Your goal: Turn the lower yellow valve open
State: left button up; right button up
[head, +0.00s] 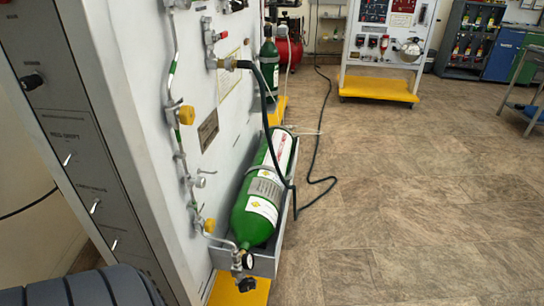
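The lower yellow valve (209,225) is a small yellow knob low on the pipe line of the white panel, left of the large green cylinder's lower end. The upper yellow valve (187,115) is a larger yellow knob higher on the same pipe line. The green oxygen cylinder (257,215) lies tilted in a grey cradle (265,264), with a gauge and fittings at its near end. The knob's turned position is too small to tell. Neither of my grippers is in view.
The white panel (150,80) and its grey side face (60,100) fill the left. A black hose (290,180) runs from the panel and loops onto the floor. A display stand (385,60) with a yellow base stands at the back. The tiled floor (420,190) at right is clear.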

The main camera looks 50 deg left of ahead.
aim_at(210, 226)
jog(key=i+l+z, duration=0.2)
jog(key=i+l, duration=0.4)
jog(key=i, duration=0.15)
jog(key=i+j+u, duration=0.25)
jog(key=u, duration=0.2)
jog(key=i+u, duration=0.9)
jog(key=i+l+u, duration=0.2)
jog(key=i+u, duration=0.4)
jog(key=u, duration=0.3)
jog(key=i+l+u, duration=0.1)
jog(key=u, duration=0.3)
jog(key=i+l+u, duration=0.1)
jog(key=u, duration=0.35)
jog(key=l+u, duration=0.2)
jog(key=u, duration=0.25)
jog(key=i+l+u, duration=0.1)
jog(key=u, duration=0.35)
jog(key=l+u, duration=0.4)
jog(key=j, duration=0.1)
